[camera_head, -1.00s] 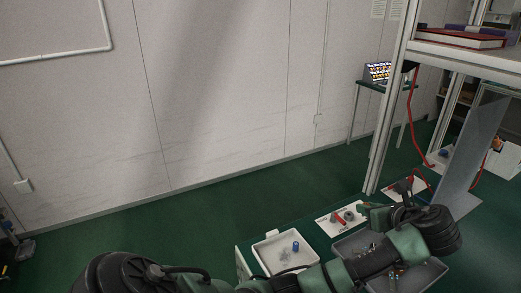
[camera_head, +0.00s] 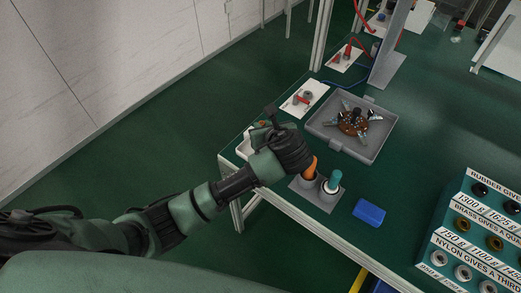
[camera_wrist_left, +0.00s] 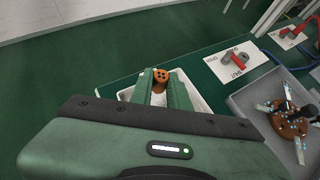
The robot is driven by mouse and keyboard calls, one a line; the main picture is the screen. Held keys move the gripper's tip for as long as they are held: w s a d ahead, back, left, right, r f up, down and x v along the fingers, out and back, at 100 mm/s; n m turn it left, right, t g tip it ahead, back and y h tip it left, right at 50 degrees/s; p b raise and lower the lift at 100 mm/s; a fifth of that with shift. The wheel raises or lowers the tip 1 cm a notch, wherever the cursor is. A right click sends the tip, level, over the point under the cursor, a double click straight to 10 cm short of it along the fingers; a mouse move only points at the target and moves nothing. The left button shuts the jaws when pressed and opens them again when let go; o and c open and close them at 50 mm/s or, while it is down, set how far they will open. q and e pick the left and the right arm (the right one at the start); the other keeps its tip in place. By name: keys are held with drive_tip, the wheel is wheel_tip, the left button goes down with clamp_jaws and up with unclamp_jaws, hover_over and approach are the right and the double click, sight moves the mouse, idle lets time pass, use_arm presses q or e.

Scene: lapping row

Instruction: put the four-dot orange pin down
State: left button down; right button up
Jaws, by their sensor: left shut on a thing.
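My left gripper (camera_head: 260,130) is shut on an orange pin, whose dotted round top (camera_wrist_left: 161,75) shows between the two green fingers (camera_wrist_left: 163,88) in the left wrist view. The dots look like four, but they are small. The gripper holds the pin over or near a white tray (camera_wrist_left: 202,101) at the table's edge. The wrist hides most of the tray in the head view. A second orange pin (camera_head: 310,166) stands in a grey holder plate (camera_head: 321,201), beside a teal-topped pin (camera_head: 334,180). My right gripper is not in view.
A grey tray (camera_head: 376,146) with a brown round part and metal pieces stands beyond. A white card (camera_head: 307,99) bears red and grey parts. A blue box (camera_head: 369,212) lies right of the holder. A labelled rack (camera_head: 468,240) stands at the right.

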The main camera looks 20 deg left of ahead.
use_arm(q)
wheel_tip(320, 180, down, 7)
drive_tip(key=shift+a, duration=0.1)
drive_tip(key=shift+f, duration=0.25)
wheel_tip(320, 180, down, 4)
drive_tip(key=shift+f+b, duration=0.1)
drive_tip(key=shift+b, duration=0.2)
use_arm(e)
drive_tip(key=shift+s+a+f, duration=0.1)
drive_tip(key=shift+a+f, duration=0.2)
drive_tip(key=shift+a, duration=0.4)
use_arm(q)
drive_tip(key=shift+f, duration=0.1)
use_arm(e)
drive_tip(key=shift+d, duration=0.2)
use_arm(q)
drive_tip(key=c, duration=1.4)
unclamp_jaws()
drive_tip(key=shift+o, duration=0.2)
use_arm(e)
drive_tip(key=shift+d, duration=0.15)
